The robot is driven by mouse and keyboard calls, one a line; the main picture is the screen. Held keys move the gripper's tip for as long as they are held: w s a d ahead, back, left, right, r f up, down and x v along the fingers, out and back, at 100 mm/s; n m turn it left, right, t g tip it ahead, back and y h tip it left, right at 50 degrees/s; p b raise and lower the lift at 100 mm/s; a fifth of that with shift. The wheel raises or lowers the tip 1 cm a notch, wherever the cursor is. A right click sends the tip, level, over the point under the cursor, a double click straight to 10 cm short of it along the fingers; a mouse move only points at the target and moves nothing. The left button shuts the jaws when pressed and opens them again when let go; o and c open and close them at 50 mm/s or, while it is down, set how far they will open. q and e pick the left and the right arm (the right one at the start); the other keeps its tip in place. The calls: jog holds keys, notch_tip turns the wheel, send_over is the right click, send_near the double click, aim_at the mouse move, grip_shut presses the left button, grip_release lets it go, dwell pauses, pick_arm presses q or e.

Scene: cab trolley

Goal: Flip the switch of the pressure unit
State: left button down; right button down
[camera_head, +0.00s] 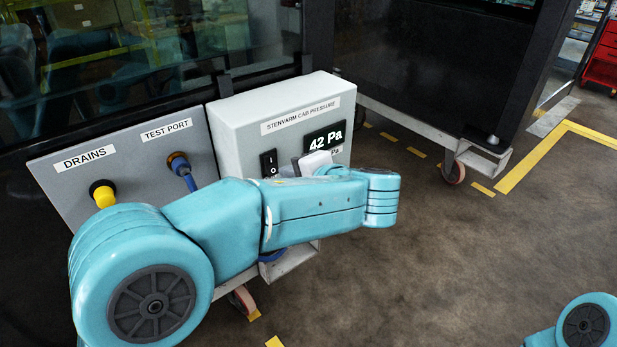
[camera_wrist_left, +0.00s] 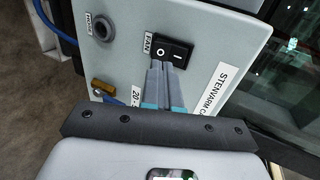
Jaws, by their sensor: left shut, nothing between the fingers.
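The pressure unit (camera_head: 238,118) is a pale grey box labelled "STENVARM CAB PRESSURE" with a dark display (camera_head: 325,139) reading 42 Pa. Its black rocker switch (camera_head: 269,162) shows left of the display. In the left wrist view the switch (camera_wrist_left: 170,48), beside a FAN label, carries O and I marks; I cannot tell which side is pressed. My left gripper (camera_wrist_left: 162,68) is shut and empty, its fingertips at the near edge of the switch by the O side. Contact is unclear. In the head view my left arm hides the fingers. My right gripper is out of view.
A grey panel (camera_head: 60,190) left of the unit carries a yellow drain fitting (camera_head: 103,193) and a test port (camera_head: 180,163) with a blue hose. In the wrist view a brass fitting (camera_wrist_left: 103,88) lies left of the fingers. Open floor (camera_head: 460,260) lies to the right.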

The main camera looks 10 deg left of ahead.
aim_at(274, 170)
pick_arm(q)
jog(key=shift+x, duration=1.65)
jog(key=b, duration=0.3)
jog(key=f+t+y+b, duration=0.1)
jog(key=b, duration=0.2)
jog(key=shift+w+a+f+y, duration=0.1)
jog(key=shift+a+f+y, duration=0.1)
jog(key=shift+y, duration=0.1)
jog(key=shift+r+p, duration=0.4)
jog(key=shift+p, duration=0.15)
jog(key=shift+a, duration=0.1)
